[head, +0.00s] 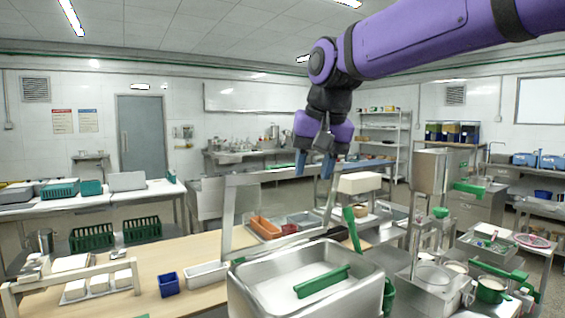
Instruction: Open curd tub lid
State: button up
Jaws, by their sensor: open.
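A stainless steel tub (250,302) stands at the bottom centre, close in front of me. A flat pale metal panel (283,277) with a green bar handle (322,282) lies inside its rim and looks like its lid, lying down. My gripper (314,165) hangs from the purple arm, fingers pointing down with blue tips. It is open and empty, above and behind the tub in the picture, apart from the handle. A green upright lever (352,230) shows at the tub's back right.
A grey metal frame (228,215) rises behind the tub, below my gripper. A metal machine (430,172) with green handles stands at right.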

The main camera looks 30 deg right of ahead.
jog(key=w+d+r+m+g, duration=0.15)
jog(key=w+d+m, duration=0.25)
jog(key=w, duration=0.5)
jog(key=w+d+r+m+g, duration=0.1)
jog(key=w+d+r+m, duration=0.25)
jog(key=w, duration=0.65)
jog(key=w+d+r+m+g, duration=0.1)
jog(key=w+d+r+m, duration=0.15)
jog(key=w+m, duration=0.45)
jog(key=w+f, duration=0.1)
jog(key=f, duration=0.2)
jog(key=f+n, duration=0.1)
jog(key=f, duration=0.3)
jog(key=w+f+n, duration=0.1)
jog(key=f, duration=0.3)
jog(key=shift+w+d+n+t, duration=0.25)
jog(key=shift+w+d, duration=0.05)
jog(key=shift+w, duration=0.05)
grip_shut()
